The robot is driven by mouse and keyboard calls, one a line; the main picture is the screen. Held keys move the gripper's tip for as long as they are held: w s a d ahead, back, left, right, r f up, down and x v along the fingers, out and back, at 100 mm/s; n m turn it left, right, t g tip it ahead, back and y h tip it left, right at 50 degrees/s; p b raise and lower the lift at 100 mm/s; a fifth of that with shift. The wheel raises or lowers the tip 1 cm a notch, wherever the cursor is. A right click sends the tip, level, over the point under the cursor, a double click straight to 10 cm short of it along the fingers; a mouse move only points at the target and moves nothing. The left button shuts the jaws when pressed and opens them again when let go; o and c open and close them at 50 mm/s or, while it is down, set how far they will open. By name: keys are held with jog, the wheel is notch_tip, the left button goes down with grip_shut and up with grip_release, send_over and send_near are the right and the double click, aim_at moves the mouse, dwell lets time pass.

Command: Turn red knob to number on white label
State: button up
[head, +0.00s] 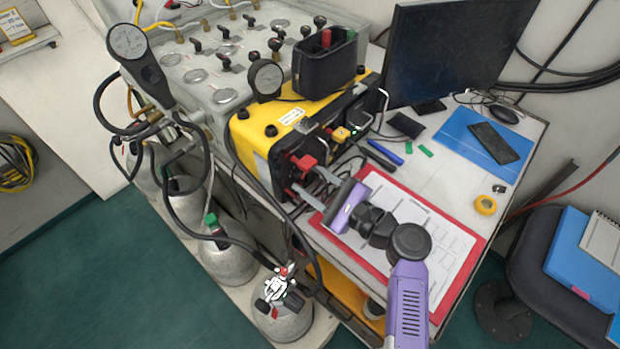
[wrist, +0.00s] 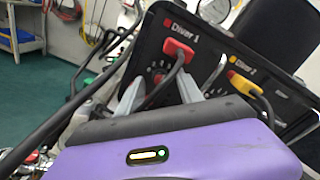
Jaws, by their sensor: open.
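The yellow-and-black diver air panel box (head: 252,128) stands on the bench, its black front face marked "Diver 1" and "Diver 2" in the wrist view. Under "Diver 1" a red plug (wrist: 180,50) with a cable sits above a small knob (wrist: 158,79) ringed by pale dial marks; its setting is too small to read. My gripper (head: 307,181) is open, its two grey fingers pointing at this knob. In the wrist view the fingers stand to either side of it; contact cannot be told. A white label (head: 292,116) lies on the box's yellow top, its number unreadable.
A yellow plug (wrist: 245,85) with a cable sits right of the red one. A red clipboard (head: 470,250) lies under my arm. A monitor (head: 450,50) stands behind. Hoses and a pressure gauge (head: 128,41) are left of the box.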

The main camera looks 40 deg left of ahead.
jog(key=d, duration=0.7)
jog(key=shift+s+d+r+b, duration=0.1)
jog(key=shift+s+d+b, duration=0.15)
jog(key=shift+d+b, duration=0.15)
